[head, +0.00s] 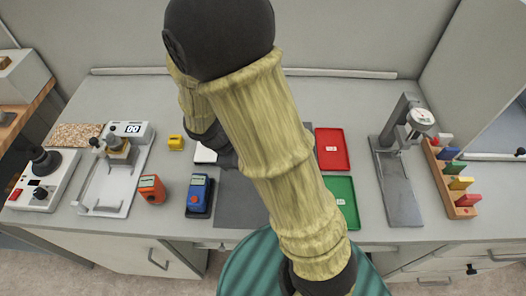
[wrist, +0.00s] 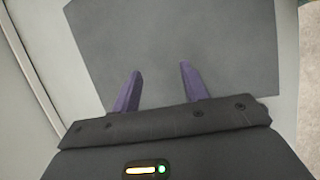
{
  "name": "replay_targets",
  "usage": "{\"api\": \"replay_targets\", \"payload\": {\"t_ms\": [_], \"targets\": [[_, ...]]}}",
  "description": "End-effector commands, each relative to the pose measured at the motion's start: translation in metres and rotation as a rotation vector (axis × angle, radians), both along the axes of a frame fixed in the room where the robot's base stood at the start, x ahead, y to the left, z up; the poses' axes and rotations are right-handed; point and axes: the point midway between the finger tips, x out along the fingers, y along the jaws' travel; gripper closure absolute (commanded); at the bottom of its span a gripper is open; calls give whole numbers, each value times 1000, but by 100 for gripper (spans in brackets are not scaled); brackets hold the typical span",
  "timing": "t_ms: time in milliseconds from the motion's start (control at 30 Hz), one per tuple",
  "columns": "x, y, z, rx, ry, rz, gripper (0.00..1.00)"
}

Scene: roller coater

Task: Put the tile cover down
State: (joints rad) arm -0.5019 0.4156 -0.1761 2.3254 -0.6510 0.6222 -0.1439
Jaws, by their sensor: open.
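My gripper (wrist: 160,68) shows in the wrist view with its two purple fingers apart and nothing between them. It is over the dark grey mat (wrist: 215,45), and its height above the mat is hard to judge. In the head view my arm covers the gripper and part of the mat (head: 235,205). I cannot pick out the tile cover for sure in either view. A small white piece (head: 205,154) lies at the mat's back left, partly hidden by my arm, and I cannot tell what it is.
A blue device (head: 198,196) and an orange device (head: 152,189) stand left of the mat. A red tray (head: 332,149) and a green tray (head: 342,198) lie to the right, then a grey stand (head: 398,180) and a rack of coloured blocks (head: 461,211). The coater (head: 112,180) is at left.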

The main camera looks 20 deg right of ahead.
Motion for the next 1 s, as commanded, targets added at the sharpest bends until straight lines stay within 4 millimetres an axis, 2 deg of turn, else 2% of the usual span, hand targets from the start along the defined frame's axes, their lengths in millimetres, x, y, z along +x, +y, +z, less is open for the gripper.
{"api": "replay_targets", "payload": {"t_ms": [33,200,300,433,600,1000], "targets": [[-8,-7,8,73,-35,-115,56],[-30,-17,31,300,-175,-500,56],[-39,-24,46,414,-271,-715,56],[-45,-31,60,509,-368,-915,56],[-47,-33,65,546,-407,-995,56],[-47,-33,64,544,-403,-989,56]]}}
